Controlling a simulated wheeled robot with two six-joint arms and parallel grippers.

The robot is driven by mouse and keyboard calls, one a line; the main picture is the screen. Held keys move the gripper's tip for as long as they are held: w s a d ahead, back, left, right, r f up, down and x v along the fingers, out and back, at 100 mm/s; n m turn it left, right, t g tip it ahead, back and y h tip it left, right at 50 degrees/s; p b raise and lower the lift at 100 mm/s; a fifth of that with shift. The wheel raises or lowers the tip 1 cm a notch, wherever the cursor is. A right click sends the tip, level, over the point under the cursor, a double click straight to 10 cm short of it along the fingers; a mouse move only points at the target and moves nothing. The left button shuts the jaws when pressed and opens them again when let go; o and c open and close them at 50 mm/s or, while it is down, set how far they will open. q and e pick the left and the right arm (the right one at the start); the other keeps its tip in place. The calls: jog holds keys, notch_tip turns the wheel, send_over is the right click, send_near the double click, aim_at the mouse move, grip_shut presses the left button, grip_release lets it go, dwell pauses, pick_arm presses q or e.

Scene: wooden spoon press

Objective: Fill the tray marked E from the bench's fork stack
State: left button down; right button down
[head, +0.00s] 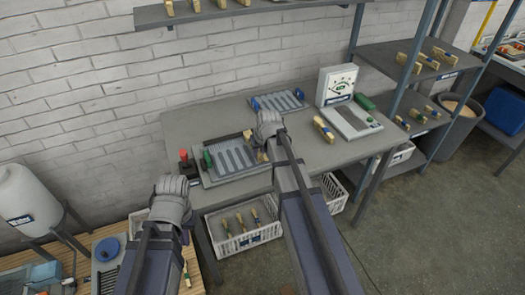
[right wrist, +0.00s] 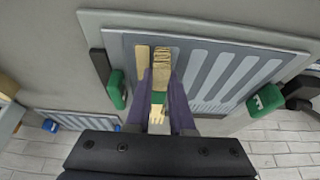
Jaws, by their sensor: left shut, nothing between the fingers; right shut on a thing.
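My right gripper (right wrist: 158,100) is shut on a wooden fork bundle (right wrist: 163,57) with a green band and pale tines. In the head view my right gripper (head: 265,143) hides most of it. The bundle is over one end of a grey slotted tray (right wrist: 210,45) with green clamps; whether it touches cannot be told. A single wooden piece (right wrist: 142,58) lies beside it. The tray also shows on the bench in the head view (head: 228,158). Another slotted tray (head: 277,101) has blue clamps. I cannot read an E on either. My left gripper (head: 172,190) is shut and empty, left of the bench.
A wooden bundle (head: 323,128) lies on the bench (head: 210,115) near a dial scale (head: 338,84). A red button (head: 184,158) stands at the bench's left. A white crate (head: 243,241) with several wooden utensils is below. A white tank (head: 25,203) is far left.

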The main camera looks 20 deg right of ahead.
aim_at(221, 167)
jog(key=shift+s+a, duration=0.15)
jog(key=shift+a, duration=3.45)
jog(key=shift+s+a, duration=0.1)
jog(key=shift+a, duration=3.5)
jog(key=shift+r, duration=0.1)
notch_tip(221, 167, up, 5)
jog(key=p, duration=0.5)
